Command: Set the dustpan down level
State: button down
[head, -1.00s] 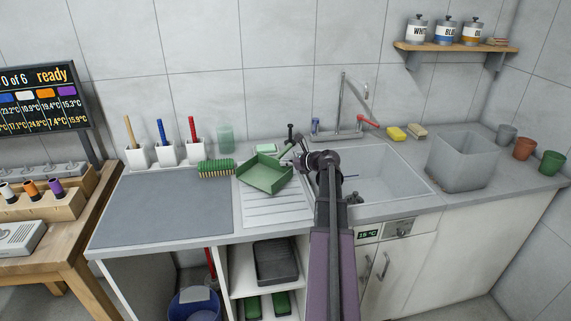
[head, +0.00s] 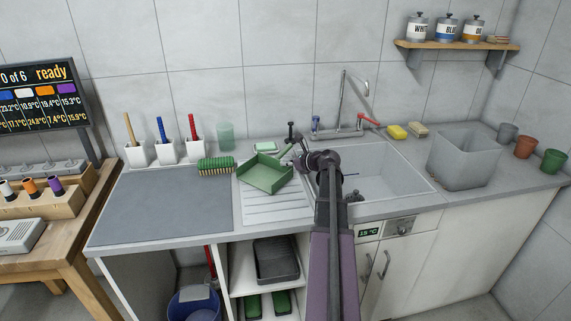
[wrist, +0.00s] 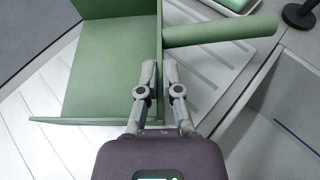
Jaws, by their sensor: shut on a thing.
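The green dustpan (head: 264,174) is over the ribbed white drainboard (head: 277,212), left of the sink. My gripper (wrist: 159,76) is shut on the dustpan's thin back wall, one finger on each side, beside the root of its handle (wrist: 220,30). The pan (wrist: 105,70) also shows in the wrist view, its open tray to the left of the fingers. In the head view my wrist partly hides the handle end. I cannot tell whether the pan's underside touches the drainboard or is slightly above it.
The sink basin (head: 385,180) lies right of my arm. A green brush (head: 216,167), a soap dish (head: 265,147) and a dark upright post (head: 291,131) stand close around the pan. A grey mat (head: 165,203) at left is clear. A grey bin (head: 463,160) stands at right.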

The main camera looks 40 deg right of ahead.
jog(key=shift+f+b, duration=0.35)
jog(key=shift+f, duration=0.05)
jog(key=c, duration=0.7)
grip_release()
jog(key=shift+r, duration=0.15)
